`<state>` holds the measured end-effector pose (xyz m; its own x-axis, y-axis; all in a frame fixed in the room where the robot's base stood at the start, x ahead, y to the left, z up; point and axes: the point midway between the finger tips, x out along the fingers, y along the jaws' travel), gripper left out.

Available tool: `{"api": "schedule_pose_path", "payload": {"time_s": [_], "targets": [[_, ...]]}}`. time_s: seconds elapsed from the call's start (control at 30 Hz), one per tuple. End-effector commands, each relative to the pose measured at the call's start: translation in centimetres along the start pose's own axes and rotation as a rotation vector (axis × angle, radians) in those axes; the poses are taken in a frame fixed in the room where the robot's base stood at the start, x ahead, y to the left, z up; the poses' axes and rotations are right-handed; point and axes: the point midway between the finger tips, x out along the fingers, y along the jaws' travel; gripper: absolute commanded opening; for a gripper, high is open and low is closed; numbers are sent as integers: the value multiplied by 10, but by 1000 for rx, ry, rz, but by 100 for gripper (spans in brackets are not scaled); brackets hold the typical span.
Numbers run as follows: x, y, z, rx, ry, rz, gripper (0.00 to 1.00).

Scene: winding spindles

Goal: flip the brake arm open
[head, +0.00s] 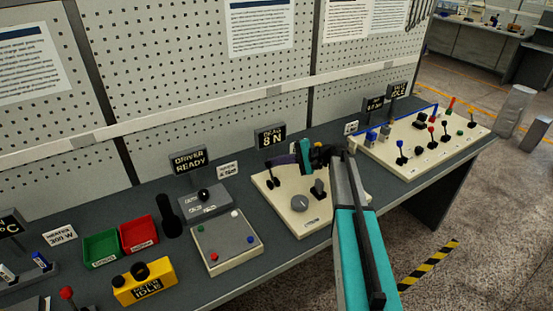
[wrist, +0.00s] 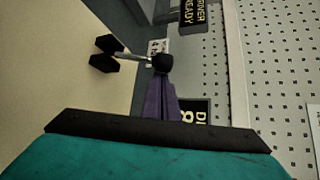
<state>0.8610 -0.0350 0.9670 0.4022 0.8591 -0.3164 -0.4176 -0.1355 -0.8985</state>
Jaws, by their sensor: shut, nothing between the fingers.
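What looks like the brake arm is a thin metal rod with a black ball knob (wrist: 163,63) at its end. In the wrist view the rod runs left from the knob to a pair of black blocks (wrist: 103,54) on the cream board. My gripper (wrist: 162,82) has purple fingers that are shut together, with their tips right at the knob; I cannot tell whether they touch it. In the head view my gripper (head: 272,162) reaches left over the back left part of the cream board (head: 280,212).
The cream board also carries a grey dial (head: 299,203) and a black knob (head: 318,188). An "8 N" sign (head: 270,137) stands close behind. A button box (head: 227,242) is to the left, and a panel of small levers (head: 430,138) is to the right.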

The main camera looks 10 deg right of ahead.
Motion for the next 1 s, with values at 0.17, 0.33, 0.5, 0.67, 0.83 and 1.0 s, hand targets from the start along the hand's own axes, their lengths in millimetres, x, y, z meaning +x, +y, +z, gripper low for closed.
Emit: {"api": "schedule_pose_path", "payload": {"time_s": [0.17,0.33,0.5,0.67,0.83,1.0], "targets": [[-1,0,2,0,0,0,0],[-1,0,2,0,0,0,0],[-4,1,0,1,3,-1,0],[-6,1,2,1,4,-1,0],[-7,1,3,1,4,-1,0],[-8,0,4,0,4,-1,0]]}}
